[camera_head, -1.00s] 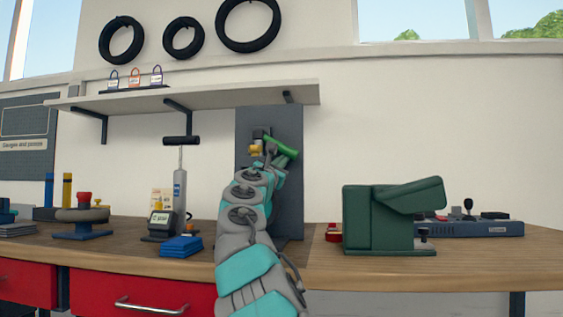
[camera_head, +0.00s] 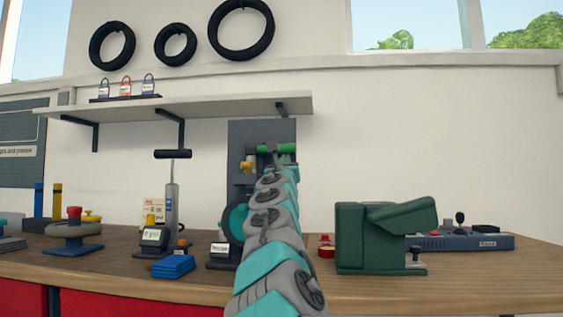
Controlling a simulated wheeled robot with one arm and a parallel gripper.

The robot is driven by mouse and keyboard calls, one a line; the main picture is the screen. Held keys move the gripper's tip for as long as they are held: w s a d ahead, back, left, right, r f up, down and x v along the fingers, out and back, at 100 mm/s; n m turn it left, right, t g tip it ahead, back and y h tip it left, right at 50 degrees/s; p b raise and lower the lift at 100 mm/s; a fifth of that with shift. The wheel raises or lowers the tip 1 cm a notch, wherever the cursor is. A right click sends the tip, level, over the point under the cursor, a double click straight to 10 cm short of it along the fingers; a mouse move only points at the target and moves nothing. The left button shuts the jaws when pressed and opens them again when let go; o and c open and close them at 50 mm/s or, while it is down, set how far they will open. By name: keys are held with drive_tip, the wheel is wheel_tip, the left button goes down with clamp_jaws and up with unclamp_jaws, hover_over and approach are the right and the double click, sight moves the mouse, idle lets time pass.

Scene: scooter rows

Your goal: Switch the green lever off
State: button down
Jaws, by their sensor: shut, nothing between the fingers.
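The green lever (camera_head: 287,148) sticks out near level to the right, high on a dark grey upright panel (camera_head: 238,133). A brass-coloured part (camera_head: 247,167) sits on the panel just below and left of the lever. My gripper (camera_head: 273,155) is at the lever, seen from behind. It looks shut and empty, with its tip overlapping the lever's left part. I cannot tell whether it touches the lever. My arm hides the lower middle of the panel.
A labelled device with a teal ring (camera_head: 235,217) stands close left of my arm. A dark green machine (camera_head: 378,240) stands to the right. A hand pump (camera_head: 172,195) and blue block (camera_head: 172,266) are left. A shelf (camera_head: 200,107) hangs above.

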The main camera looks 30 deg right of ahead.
sight(284, 137)
drive_tip(key=r+n+y+p, duration=0.1)
drive_tip(key=n, duration=0.1)
drive_tip(key=r+n+y, duration=0.1)
drive_tip(key=n, duration=0.1)
drive_tip(key=shift+s+d+r+t+p, duration=0.15)
drive_tip(key=shift+d+r+t+p, duration=0.2)
drive_tip(key=shift+t, duration=0.05)
drive_tip(key=shift+a+r+n+y+p, duration=0.15)
drive_tip(key=shift+r+n+y+p, duration=0.45)
drive_tip(key=shift+n, duration=0.45)
drive_tip(key=shift+a+r+n+y+p, duration=0.1)
drive_tip(key=shift+r+n+y+p, duration=0.35)
drive_tip(key=shift+n+y, duration=0.45)
drive_tip(key=shift+r+n, duration=0.1)
drive_tip(key=shift+n, duration=0.15)
